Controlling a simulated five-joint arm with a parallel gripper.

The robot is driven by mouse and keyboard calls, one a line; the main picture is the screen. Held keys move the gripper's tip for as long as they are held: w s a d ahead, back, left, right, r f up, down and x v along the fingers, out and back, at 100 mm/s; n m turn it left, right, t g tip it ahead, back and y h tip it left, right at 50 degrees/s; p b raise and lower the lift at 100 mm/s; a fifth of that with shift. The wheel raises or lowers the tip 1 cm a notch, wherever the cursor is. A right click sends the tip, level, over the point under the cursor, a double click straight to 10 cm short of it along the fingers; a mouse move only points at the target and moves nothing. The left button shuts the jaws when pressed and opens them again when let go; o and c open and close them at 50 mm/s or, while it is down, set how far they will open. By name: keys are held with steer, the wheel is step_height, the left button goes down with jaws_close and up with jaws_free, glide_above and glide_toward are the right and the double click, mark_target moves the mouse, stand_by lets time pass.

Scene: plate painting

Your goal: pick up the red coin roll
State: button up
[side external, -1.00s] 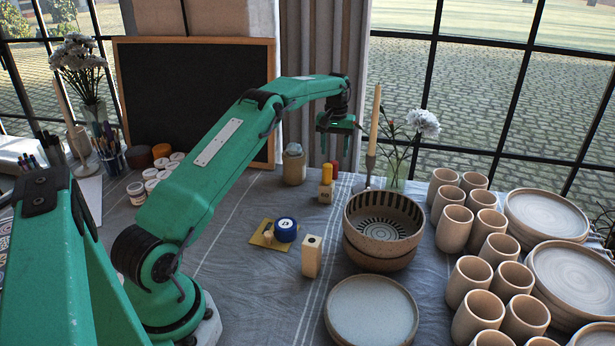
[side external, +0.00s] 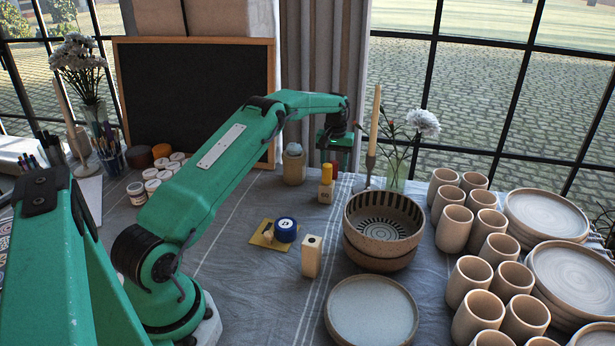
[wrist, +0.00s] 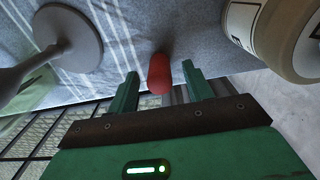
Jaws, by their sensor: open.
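The red coin roll (wrist: 159,74) stands on the cloth in the wrist view, between the tips of my two green fingers as seen there. In the side view it is mostly hidden behind the yellow-topped block and my gripper. My gripper (side external: 336,152) points down, just above the spot at the back of the table. Its fingers are open, one on each side of the roll in the wrist view, with a gap on both sides. I cannot tell how far down the fingers reach along the roll.
A candle holder (side external: 369,172) stands close on the right and a lidded jar (side external: 293,168) on the left. A wooden block with a yellow top (side external: 326,188) is in front. Bowls (side external: 383,228) stand nearer, to the right.

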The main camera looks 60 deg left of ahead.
steer(key=shift+f, duration=1.05)
steer(key=shift+c, duration=0.2)
jaws_close()
